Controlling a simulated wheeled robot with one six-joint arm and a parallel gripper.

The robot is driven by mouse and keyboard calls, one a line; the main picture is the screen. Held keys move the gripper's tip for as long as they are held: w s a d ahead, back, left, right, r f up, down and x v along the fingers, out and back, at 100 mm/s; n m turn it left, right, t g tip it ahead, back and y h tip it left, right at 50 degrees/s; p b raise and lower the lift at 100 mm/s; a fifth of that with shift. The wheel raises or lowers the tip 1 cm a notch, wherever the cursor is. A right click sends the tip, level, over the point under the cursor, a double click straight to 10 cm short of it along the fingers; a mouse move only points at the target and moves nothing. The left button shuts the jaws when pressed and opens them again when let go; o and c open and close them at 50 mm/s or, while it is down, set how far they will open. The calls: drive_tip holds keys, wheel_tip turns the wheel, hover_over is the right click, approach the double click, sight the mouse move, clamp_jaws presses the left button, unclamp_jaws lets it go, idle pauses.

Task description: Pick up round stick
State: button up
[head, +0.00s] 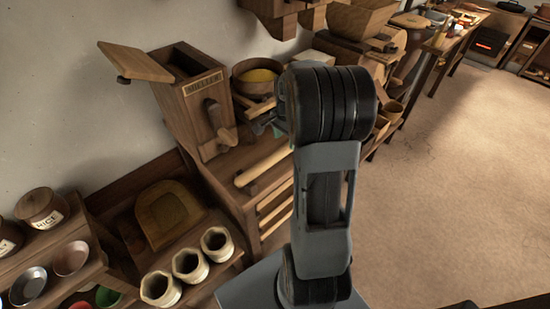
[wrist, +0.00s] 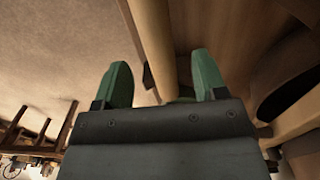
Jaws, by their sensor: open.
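The round stick (head: 262,165) is a pale wooden rod lying slantwise along the front edge of the wooden bench in the head view. In the wrist view the stick (wrist: 152,38) runs down from the top edge into the space between my two green fingers. My gripper (wrist: 160,70) is open, with one finger on each side of the stick; I cannot tell whether either touches it. In the head view my gripper (head: 264,127) is partly hidden behind my arm, just above and behind the stick. The stick's right end is also hidden by my arm.
A lidded wooden box with a handle (head: 192,97) stands left of my gripper. Several pale cups (head: 189,265) stand at lower left. Open floor (head: 450,190) lies to the right.

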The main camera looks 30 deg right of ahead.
sight(287, 146)
drive_tip(key=shift+s+d+f, duration=0.1)
drive_tip(key=shift+d+f, duration=0.05)
drive_tip(key=shift+f, duration=1.95)
drive_tip(key=shift+c, duration=0.4)
drive_tip(key=c, duration=1.1)
drive_tip(key=shift+r, duration=0.55)
wheel_tip(287, 146, up, 2)
drive_tip(key=shift+r, duration=0.25)
drive_tip(key=s+d+r+p, duration=0.1)
drive_tip(key=s+d+r, duration=0.2)
drive_tip(key=d, duration=0.3)
drive_tip(key=s+d+r, duration=0.2)
drive_tip(key=d+r, duration=0.4)
drive_tip(key=shift+s+d+r+p, duration=0.2)
drive_tip(key=shift+s+d+p, duration=0.2)
